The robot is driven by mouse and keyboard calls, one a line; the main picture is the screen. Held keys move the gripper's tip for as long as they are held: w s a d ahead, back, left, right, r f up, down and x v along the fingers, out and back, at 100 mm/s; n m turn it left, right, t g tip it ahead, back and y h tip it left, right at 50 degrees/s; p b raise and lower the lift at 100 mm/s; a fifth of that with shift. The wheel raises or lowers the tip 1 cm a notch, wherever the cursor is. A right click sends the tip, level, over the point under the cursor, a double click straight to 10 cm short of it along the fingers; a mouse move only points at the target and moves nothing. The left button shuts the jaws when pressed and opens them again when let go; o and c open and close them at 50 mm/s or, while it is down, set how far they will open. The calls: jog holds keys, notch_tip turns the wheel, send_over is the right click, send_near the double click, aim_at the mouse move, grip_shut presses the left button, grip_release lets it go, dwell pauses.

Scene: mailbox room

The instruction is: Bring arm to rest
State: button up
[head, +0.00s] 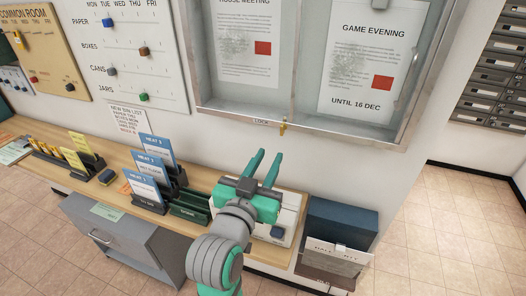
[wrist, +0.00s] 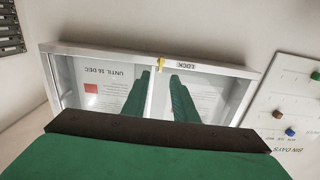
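My gripper (head: 269,156) is raised in front of the wall, above the wooden counter (head: 128,170) and below the notice case (head: 345,127). Its two green fingers are apart with nothing between them, and point toward the case. In the wrist view the fingers (wrist: 159,82) also stand apart, seen against the upside-down case (wrist: 215,68). A small yellow key or tag (head: 283,128) sits at the LOCK label on the case's lower frame. It shows in the wrist view (wrist: 161,64) too, near the fingertips. I cannot tell the exact distance.
Blue card holders (head: 158,160) and yellow cards (head: 78,142) stand on the counter. A white box (head: 287,222) is beside my arm, and a dark blue box (head: 340,222) is at the counter's right end. Mailboxes (head: 497,75) hang at right. Open tiled floor (head: 450,225) lies right.

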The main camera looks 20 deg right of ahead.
jog(key=s+a+f+n+y, duration=0.2)
jog(key=s+a+f+n, duration=0.1)
jog(key=f, duration=0.5)
jog(key=s+a+f+n+t+y, duration=0.1)
jog(key=s+a+f+n+y, duration=0.2)
jog(key=f, duration=0.6)
jog(key=s+a+f+n+y, duration=0.2)
jog(key=s+a+f, duration=0.15)
jog(key=f, duration=0.45)
jog(key=s+a+f+y, duration=0.1)
jog(key=s+f, duration=0.1)
jog(key=s, duration=0.6)
jog(key=s+a+f+y, duration=0.1)
jog(key=s+f, duration=0.2)
jog(key=s, duration=0.6)
jog(key=s+a+f+m+y, duration=0.1)
jog(key=s+a+f, duration=0.1)
jog(key=s, duration=0.7)
jog(key=shift+f+g, duration=0.3)
jog(key=shift+f, duration=0.15)
